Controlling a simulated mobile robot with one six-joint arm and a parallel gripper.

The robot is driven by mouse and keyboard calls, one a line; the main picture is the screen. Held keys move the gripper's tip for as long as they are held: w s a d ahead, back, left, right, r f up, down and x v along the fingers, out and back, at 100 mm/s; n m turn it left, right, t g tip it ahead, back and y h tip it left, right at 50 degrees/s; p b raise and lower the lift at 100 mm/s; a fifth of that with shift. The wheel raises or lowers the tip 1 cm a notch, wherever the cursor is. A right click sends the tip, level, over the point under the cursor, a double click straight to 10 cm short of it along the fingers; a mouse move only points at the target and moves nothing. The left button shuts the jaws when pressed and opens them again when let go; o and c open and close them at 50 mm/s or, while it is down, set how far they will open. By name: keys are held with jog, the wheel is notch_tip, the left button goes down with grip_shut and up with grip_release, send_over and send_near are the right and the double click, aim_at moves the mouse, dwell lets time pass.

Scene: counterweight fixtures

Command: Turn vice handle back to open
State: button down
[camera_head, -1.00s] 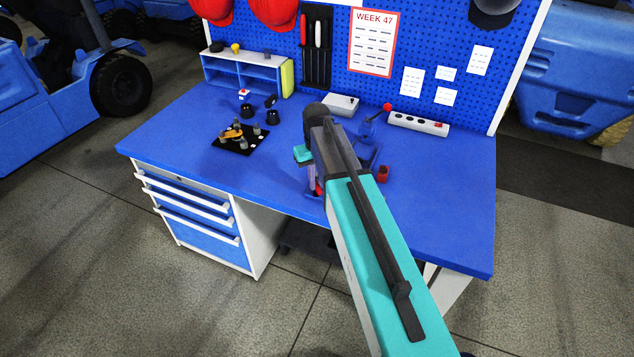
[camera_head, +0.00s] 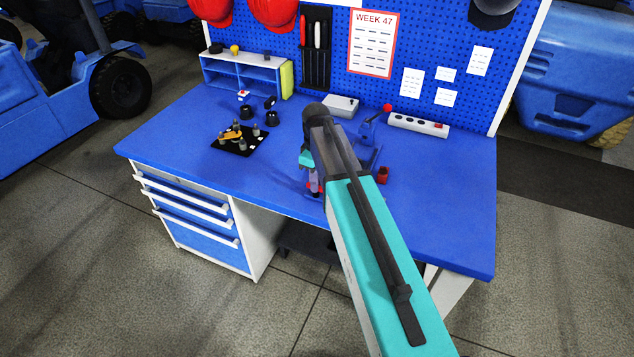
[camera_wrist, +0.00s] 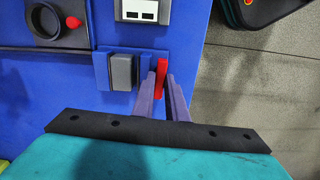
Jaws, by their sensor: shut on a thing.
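The vice shows in the wrist view as a blue body (camera_wrist: 101,72) with a grey jaw block (camera_wrist: 122,72), near the bench edge. Its red handle (camera_wrist: 161,72) stands at the vice's right side, upright in that picture. My gripper (camera_wrist: 163,85) is shut on the red handle, with a finger on each side of it. In the head view my arm hides most of the vice, and a bit of red shows beside my gripper (camera_head: 315,185) at the bench's front edge.
The blue bench (camera_head: 440,220) is clear at its right front. A blue lever device (camera_head: 368,130) with a red ball, a red block (camera_head: 383,175) and a power strip (camera_head: 418,124) stand beyond my arm. A black plate (camera_head: 240,147) with small parts lies left.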

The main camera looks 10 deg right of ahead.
jog(key=shift+a, duration=0.1)
dwell(0.3)
jog(key=c, duration=1.8)
grip_release()
jog(key=shift+o, duration=0.2)
jog(key=shift+r, duration=0.1)
notch_tip(320, 180, up, 14)
jog(key=b, duration=0.3)
jog(key=shift+f, duration=0.2)
jog(key=shift+s, duration=0.1)
